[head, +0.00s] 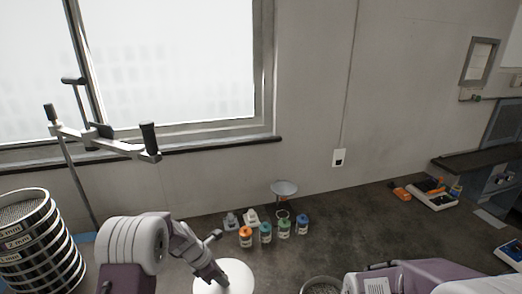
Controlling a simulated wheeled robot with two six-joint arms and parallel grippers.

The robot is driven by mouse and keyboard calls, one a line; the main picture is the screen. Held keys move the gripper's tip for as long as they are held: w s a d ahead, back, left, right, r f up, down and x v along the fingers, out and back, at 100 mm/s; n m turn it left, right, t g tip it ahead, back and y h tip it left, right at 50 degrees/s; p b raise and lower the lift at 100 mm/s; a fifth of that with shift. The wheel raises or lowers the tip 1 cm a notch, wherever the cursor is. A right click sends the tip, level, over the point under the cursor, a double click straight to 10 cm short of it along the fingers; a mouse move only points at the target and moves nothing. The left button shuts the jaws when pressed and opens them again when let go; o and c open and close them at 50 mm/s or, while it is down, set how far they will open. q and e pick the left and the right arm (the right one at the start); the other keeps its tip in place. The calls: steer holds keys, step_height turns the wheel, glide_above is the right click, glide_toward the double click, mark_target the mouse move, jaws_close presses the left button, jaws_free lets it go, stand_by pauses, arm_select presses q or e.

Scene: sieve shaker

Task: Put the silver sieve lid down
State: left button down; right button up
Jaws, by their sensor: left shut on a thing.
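The silver sieve lid (240,276) is a pale round disc at the bottom middle of the head view, its lower part cut off by the frame edge. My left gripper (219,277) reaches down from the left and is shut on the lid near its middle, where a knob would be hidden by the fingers. I cannot tell whether the lid touches the bench or hangs just above it. My right arm shows at the bottom right, but its gripper is not in view.
A sieve stack (38,240) stands at the left beside a clamp stand (70,165). Several small capped bottles (265,233) stand behind the lid. A round pan (321,285) is right of the lid. The dark bench (360,225) is clear at centre right; trays (436,201) lie farther right.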

mark_target(208, 292)
arm_select(q)
steer(key=s+a+m+g, duration=0.1)
steer(key=s+m, duration=0.1)
steer(key=m, duration=0.1)
steer(key=s+a+m+g, duration=0.1)
steer(key=s+m, duration=0.1)
steer(key=m, duration=0.2)
steer(key=s+a+m+g, duration=0.1)
steer(key=s+m+g, duration=0.1)
steer(key=m, duration=0.2)
steer(key=shift+r, duration=0.4)
steer(key=s+a+r+m+g+y, duration=0.2)
steer(key=s+m+y, duration=0.2)
steer(key=m, duration=0.9)
steer(key=s, duration=0.3)
steer(key=shift+s+a+g, duration=0.15)
steer(key=shift+a+g, duration=0.15)
steer(key=shift+a, duration=0.05)
steer(key=shift+r, duration=0.1)
